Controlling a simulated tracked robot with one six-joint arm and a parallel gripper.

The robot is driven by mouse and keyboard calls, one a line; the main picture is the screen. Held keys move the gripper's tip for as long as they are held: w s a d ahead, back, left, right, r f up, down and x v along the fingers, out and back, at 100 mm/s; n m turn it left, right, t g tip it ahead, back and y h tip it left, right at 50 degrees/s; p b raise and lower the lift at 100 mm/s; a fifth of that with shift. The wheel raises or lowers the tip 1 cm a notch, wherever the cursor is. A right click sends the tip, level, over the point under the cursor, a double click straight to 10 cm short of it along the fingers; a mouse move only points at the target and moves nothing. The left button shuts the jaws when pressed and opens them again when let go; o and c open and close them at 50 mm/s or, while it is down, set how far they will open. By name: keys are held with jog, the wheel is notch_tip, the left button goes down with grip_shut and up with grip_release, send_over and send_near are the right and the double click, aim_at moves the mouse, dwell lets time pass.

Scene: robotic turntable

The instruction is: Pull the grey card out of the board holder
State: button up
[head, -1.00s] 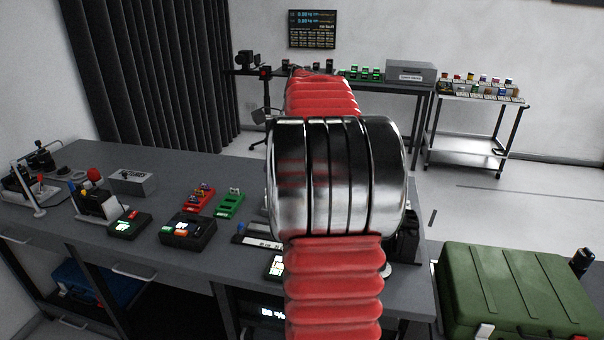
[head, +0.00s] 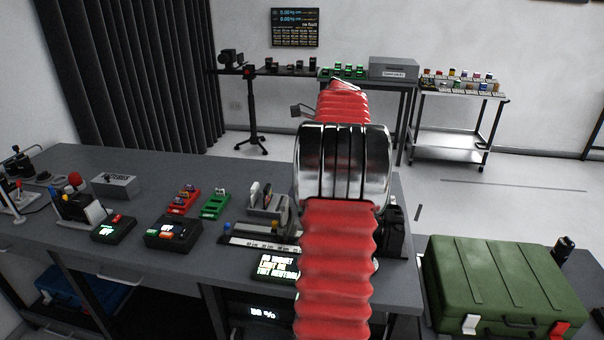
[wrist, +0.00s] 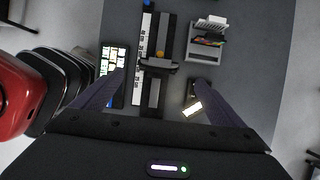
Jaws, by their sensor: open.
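The board holder (head: 267,208) is a small grey rack on the bench, left of my arm's metal joint in the head view. It holds upright cards, one white (head: 254,195) and one dark (head: 266,192). In the wrist view the holder (wrist: 192,57) is at upper right, with a white card (wrist: 210,23) and a darker, coloured-edged board (wrist: 208,40) in it. I cannot tell which card is the grey one. My gripper (wrist: 155,80) is open and empty, its fingers spread over the bench. The holder lies beyond the right fingertip, apart from it.
A long dark rail with a white scale (wrist: 147,40) lies between the fingertips in the wrist view. A lit display (head: 277,266) is in front of it. Red (head: 184,200) and green (head: 215,205) racks stand left of the holder. A green case (head: 505,285) is at right.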

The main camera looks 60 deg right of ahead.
aim_at(284, 201)
jog(key=x, duration=1.3)
jog(key=shift+w, duration=0.15)
jog(key=shift+c, duration=0.3)
jog(key=c, duration=1)
jog(key=shift+c, duration=0.4)
jog(key=shift+r, duration=1.05)
jog(key=shift+r, duration=0.7)
jog(key=shift+r, duration=0.35)
jog(key=shift+r, duration=0.35)
jog(key=shift+r, duration=0.25)
